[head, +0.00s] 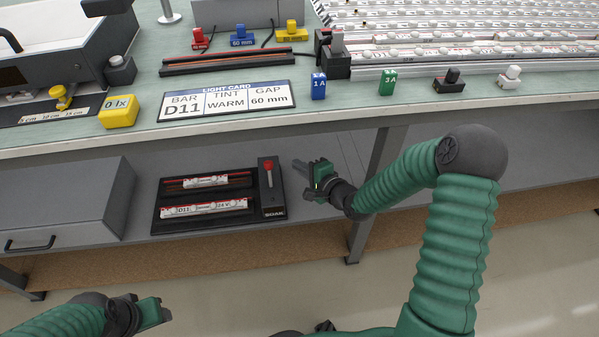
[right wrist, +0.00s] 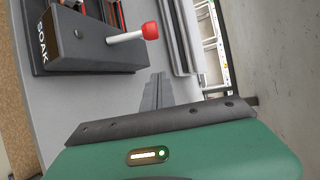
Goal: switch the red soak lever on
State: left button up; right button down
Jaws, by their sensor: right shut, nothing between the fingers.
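The red soak lever (head: 268,167) has a red knob on a pale stem. It stands up from the dark box marked SOAK (head: 272,202) on the lower shelf. In the right wrist view the red knob (right wrist: 150,31) sticks out from the box (right wrist: 90,42). I cannot tell whether it is on or off. My right gripper (head: 297,164) is just right of the lever, apart from it. Its fingers (right wrist: 158,88) are shut and empty. My left gripper (head: 165,313) is at the lower left, far from the lever; its fingers are unclear.
A black tray (head: 157,228) beside the box holds two light bars, one marked D11 (head: 204,207). A grey drawer unit (head: 60,205) stands to the left. The bench top (head: 350,105) overhangs the shelf, and a table leg (head: 372,190) is behind my right arm.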

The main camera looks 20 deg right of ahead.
aim_at(280, 179)
jog(key=w+a+b, duration=0.2)
jog(key=w+a+f+b, duration=0.1)
jog(key=w+a+b, duration=0.1)
jog(key=shift+a+b, duration=0.4)
jog(key=shift+d+f, duration=0.1)
jog(key=shift+d, duration=0.1)
